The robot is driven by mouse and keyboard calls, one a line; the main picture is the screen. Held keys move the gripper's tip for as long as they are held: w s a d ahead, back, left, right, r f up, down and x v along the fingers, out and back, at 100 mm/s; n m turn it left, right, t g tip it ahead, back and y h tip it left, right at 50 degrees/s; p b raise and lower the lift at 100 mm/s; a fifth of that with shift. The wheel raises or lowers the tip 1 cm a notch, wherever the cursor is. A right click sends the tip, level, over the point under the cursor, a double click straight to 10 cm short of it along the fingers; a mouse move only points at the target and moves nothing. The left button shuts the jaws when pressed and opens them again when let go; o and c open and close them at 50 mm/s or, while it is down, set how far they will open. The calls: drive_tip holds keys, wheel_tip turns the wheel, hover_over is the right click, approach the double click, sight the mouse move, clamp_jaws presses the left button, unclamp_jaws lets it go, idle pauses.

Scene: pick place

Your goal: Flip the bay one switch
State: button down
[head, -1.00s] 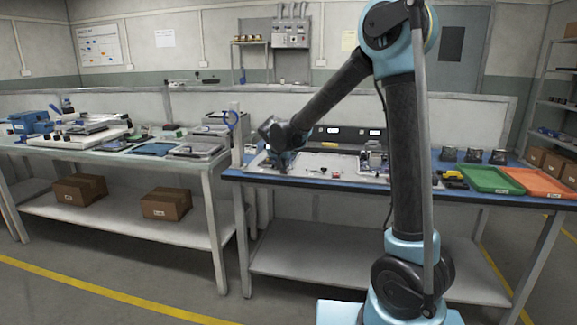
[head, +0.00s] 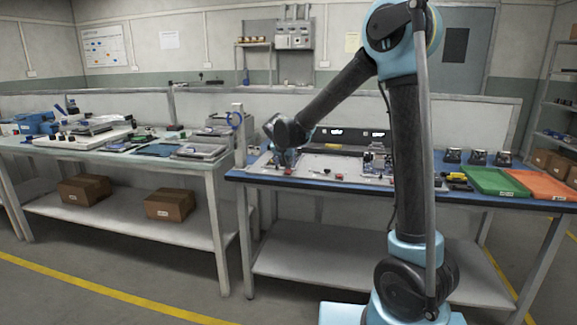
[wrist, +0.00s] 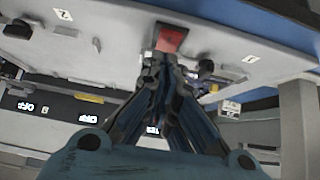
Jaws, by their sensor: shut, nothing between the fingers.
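My gripper (wrist: 160,62) is shut and empty, its fingers together above the pale panel (wrist: 215,25). It also shows in the head view (head: 284,162), low over the left end of the panel on the blue-edged bench. In the wrist view, a label reading 1 (wrist: 250,59) lies right of the fingertips. A small dark knob-like part (wrist: 205,67) stands between that label and the fingers; I cannot tell whether it is the bay one switch or which way it is set. A label reading 2 (wrist: 63,14) and another dark knob (wrist: 97,44) lie to the left.
A red block (wrist: 171,38) is just beyond the fingertips. Displays reading OFF (wrist: 88,118) stand on a dark strip, partly hidden by my gripper. A green tray (head: 493,181) and an orange tray (head: 541,185) are at the bench's right end. Another bench stands left.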

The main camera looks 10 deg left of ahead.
sight(288, 172)
drive_tip(key=r, duration=0.3)
drive_tip(key=shift+s+r, duration=0.3)
drive_tip(key=shift+r, duration=0.1)
drive_tip(key=s+f+v, duration=0.1)
drive_tip(key=v, duration=0.8)
drive_tip(key=shift+s, duration=0.35)
drive_tip(key=s+d+f+g, duration=0.15)
drive_tip(key=s+d, duration=0.25)
drive_tip(key=d, duration=0.5)
drive_tip(key=s+d+f+g+h, duration=0.1)
drive_tip(key=s+d+f, duration=0.1)
drive_tip(key=s+d, duration=0.5)
drive_tip(key=s+d+f+g, duration=0.1)
drive_tip(key=s+d, duration=0.1)
drive_tip(key=d, duration=0.9)
drive_tip(key=s+d+f, duration=0.3)
drive_tip(key=s+f, duration=0.1)
drive_tip(key=s, duration=0.2)
drive_tip(key=s+d+f+n+g+y, duration=0.1)
drive_tip(key=s+d+f, duration=0.2)
drive_tip(key=s+f, duration=0.2)
drive_tip(key=s+d+f+g, duration=0.1)
drive_tip(key=s+d+f, duration=0.3)
drive_tip(key=s, duration=0.5)
drive_tip(key=shift+f+y, duration=0.35)
drive_tip(key=shift+y, duration=0.05)
drive_tip(key=shift+w+g, duration=0.1)
drive_tip(key=shift+g, duration=0.15)
